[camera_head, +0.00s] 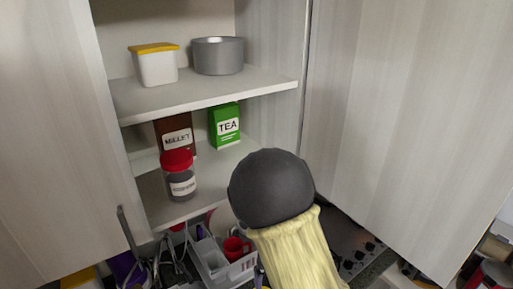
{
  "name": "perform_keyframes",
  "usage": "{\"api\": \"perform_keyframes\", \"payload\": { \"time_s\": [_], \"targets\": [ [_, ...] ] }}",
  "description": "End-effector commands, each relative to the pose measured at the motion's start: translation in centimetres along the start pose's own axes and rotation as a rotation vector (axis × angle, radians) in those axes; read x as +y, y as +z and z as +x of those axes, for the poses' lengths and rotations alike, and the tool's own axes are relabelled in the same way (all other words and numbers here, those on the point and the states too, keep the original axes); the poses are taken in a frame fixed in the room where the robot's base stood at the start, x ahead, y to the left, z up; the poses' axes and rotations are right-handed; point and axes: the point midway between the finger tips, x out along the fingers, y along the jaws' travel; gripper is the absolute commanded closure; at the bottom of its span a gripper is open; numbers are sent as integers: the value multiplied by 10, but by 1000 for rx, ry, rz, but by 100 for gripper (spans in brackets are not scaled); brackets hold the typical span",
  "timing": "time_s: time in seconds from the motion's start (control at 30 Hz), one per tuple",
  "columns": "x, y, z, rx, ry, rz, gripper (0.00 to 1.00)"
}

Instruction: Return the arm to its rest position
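What looks like part of my arm (272,188), a dark rounded end above a pale yellow ribbed cover, rises from the bottom, in front of the open cabinet. My gripper cannot be made out, so its fingers and their state are not shown. A jar with a red lid and dark contents (181,176) stands upright on the lower shelf (222,164), apart from the visible arm part. Behind it are a brown millet box (176,130) and a green tea box (225,124).
A yellow-lidded container (156,66) and a grey pot (218,56) stand on the upper shelf (200,94). Open cabinet doors flank left (60,130) and right (400,120). Below are a cluttered rack with a red cup (234,247) and a dark stove (345,240).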

Motion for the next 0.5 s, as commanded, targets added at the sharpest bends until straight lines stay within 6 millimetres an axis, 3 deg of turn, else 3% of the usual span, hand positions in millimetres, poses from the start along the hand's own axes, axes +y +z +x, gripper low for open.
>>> {"api": "perform_keyframes", "payload": {
  "time_s": [0.5],
  "targets": [
    [-21, -62, 11, -58, -36, -1088, 2]
  ]
}}
